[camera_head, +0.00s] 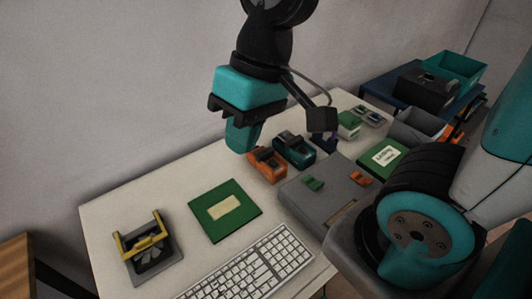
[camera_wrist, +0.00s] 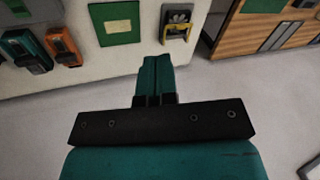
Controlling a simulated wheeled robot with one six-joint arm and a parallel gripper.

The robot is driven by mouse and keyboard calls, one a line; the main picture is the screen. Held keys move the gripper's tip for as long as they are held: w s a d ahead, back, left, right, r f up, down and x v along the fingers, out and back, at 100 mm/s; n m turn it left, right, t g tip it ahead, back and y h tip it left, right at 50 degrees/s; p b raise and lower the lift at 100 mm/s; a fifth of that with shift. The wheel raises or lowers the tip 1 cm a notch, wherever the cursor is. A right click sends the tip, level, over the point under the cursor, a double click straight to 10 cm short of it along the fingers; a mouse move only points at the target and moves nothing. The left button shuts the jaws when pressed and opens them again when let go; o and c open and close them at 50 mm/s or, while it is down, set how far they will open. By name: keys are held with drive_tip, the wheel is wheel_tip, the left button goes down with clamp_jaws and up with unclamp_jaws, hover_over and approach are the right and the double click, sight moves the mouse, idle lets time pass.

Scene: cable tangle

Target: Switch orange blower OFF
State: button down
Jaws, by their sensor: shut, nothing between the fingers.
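The orange blower (camera_head: 267,164) looks like a small orange and black unit on the white table, beside a similar teal unit (camera_head: 293,147). It also shows at the upper left of the wrist view (camera_wrist: 64,47). A grey control box (camera_head: 318,204) in front of the units carries a green switch (camera_head: 313,183) and an orange switch (camera_head: 360,178). I cannot tell their on or off positions. My teal gripper (camera_head: 240,140) points down, shut and empty, appearing just left of and above the orange unit in the head view. Its shut fingers (camera_wrist: 156,62) also show in the wrist view.
A green board (camera_head: 225,208), a yellow-framed fan (camera_head: 146,250) and a white keyboard (camera_head: 250,268) lie on the table. Another green labelled board (camera_head: 384,158) and a grey bin (camera_head: 418,128) are at the right. Bare table (camera_head: 118,205) is free at the left.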

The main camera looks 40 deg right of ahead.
drive_tip(key=w+d+f+m+h+b, duration=0.1)
drive_tip(key=w+d+f+m+b, duration=0.3)
drive_tip(key=w+d+f+m, duration=0.45)
drive_tip(key=m+h+b, duration=0.3)
drive_tip(key=m+b, duration=0.1)
drive_tip(key=m, duration=0.9)
hover_over(274, 164)
wheel_tip(274, 164, down, 9)
drive_tip(key=shift+n, duration=0.25)
wheel_tip(274, 164, down, 14)
drive_tip(key=shift+r+p, duration=0.1)
drive_tip(key=shift+p, duration=0.85)
